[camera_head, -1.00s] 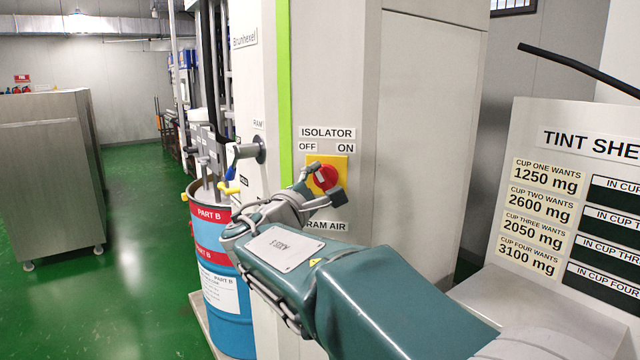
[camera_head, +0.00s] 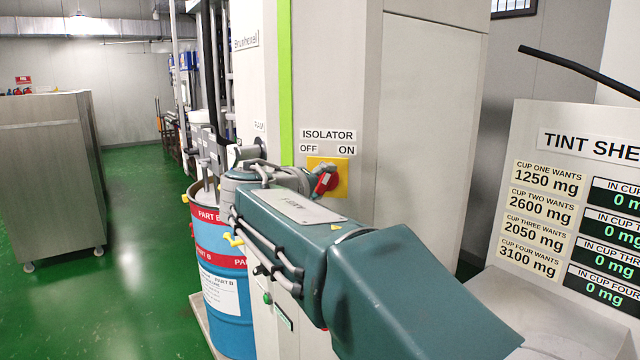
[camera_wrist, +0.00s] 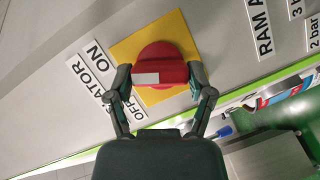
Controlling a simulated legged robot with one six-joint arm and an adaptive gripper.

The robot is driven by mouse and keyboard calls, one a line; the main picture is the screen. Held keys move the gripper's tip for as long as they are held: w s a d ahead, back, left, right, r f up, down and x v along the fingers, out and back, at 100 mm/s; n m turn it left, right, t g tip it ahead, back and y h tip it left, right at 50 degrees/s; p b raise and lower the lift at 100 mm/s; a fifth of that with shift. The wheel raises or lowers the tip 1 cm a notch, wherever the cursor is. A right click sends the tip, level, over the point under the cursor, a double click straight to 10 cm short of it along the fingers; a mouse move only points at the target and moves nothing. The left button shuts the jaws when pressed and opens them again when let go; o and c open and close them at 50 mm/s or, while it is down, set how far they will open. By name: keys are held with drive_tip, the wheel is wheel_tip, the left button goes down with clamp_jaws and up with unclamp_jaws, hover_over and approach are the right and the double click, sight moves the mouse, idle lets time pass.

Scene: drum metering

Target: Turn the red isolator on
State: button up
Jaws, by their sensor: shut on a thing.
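The red isolator knob (camera_head: 325,183) sits on a yellow plate (camera_head: 342,178) on the grey cabinet front, under the ISOLATOR, OFF and ON labels. In the wrist view the knob (camera_wrist: 160,62) is large, with a pale mark on its grip bar. My gripper (camera_wrist: 162,80) has one finger on each side of the knob and is shut on it. The picture is turned there, with the ON label (camera_wrist: 98,55) at left and the OFF label (camera_wrist: 137,113) partly behind a finger. In the head view my arm hides most of the gripper.
A blue PART B drum (camera_head: 222,270) stands left of the cabinet. A green lamp (camera_head: 267,298) shows low on the cabinet. At right, the tint sheet panel (camera_head: 535,180) has displays (camera_head: 615,195) reading 0 mg in green. Green floor is open at left.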

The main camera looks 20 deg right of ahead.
drive_tip(key=shift+d+f+m+y, duration=0.1)
drive_tip(key=shift+f+m+y, duration=0.1)
drive_tip(key=shift+m+y, duration=0.4)
drive_tip(key=shift+f+m+y, duration=0.15)
drive_tip(key=shift+m+y, duration=0.05)
drive_tip(key=shift+m, duration=0.7)
drive_tip(key=o, duration=1.1)
drive_tip(key=shift+r, duration=0.1)
drive_tip(key=shift+r, duration=0.1)
drive_tip(key=shift+s+a+r, duration=0.1)
drive_tip(key=shift+s+a, duration=0.1)
drive_tip(key=shift+a, duration=0.1)
drive_tip(key=v, duration=1.1)
drive_tip(key=shift+a, duration=0.15)
